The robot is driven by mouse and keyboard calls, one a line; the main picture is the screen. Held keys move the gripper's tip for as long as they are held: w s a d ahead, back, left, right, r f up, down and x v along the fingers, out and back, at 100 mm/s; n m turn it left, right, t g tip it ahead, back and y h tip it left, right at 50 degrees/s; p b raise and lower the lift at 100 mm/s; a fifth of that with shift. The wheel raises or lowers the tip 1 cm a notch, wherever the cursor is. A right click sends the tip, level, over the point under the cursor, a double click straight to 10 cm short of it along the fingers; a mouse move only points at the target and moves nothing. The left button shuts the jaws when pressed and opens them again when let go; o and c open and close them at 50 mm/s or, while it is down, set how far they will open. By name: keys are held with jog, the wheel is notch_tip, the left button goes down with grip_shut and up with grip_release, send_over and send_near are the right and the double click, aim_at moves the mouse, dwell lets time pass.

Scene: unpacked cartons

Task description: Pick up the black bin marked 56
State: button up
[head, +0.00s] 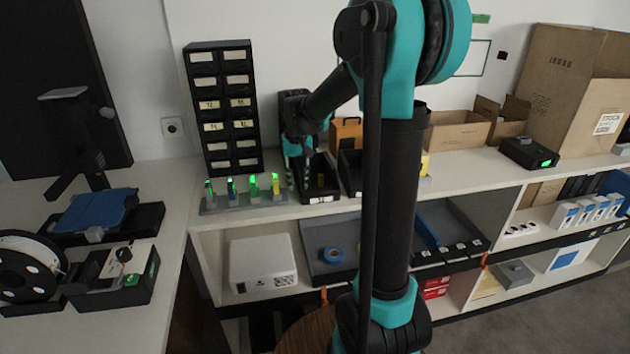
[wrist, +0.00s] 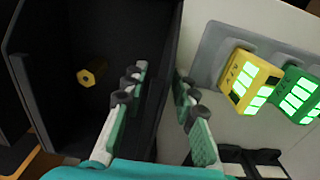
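A small black open bin (head: 320,197) stands on the shelf top, with a white label on its front; I cannot read its number. In the wrist view the bin (wrist: 45,95) fills the left side, with a yellow hexagonal piece (wrist: 92,73) inside. My gripper (wrist: 162,78) is open, with its teal-padded fingers apart on either side of the bin's right wall in this view. Whether the pads touch the wall I cannot tell. In the head view my gripper (head: 302,146) points down at the bin's left side, partly hidden by my wrist.
A grey charging strip (head: 245,202) with several lit yellow, green and blue units stands close left of the bin. A tall black drawer cabinet (head: 221,105) rises behind it. Another black bin (head: 350,170) stands close on the right.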

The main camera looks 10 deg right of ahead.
jog(key=shift+c, duration=0.5)
grip_shut()
jog(key=shift+r, duration=0.1)
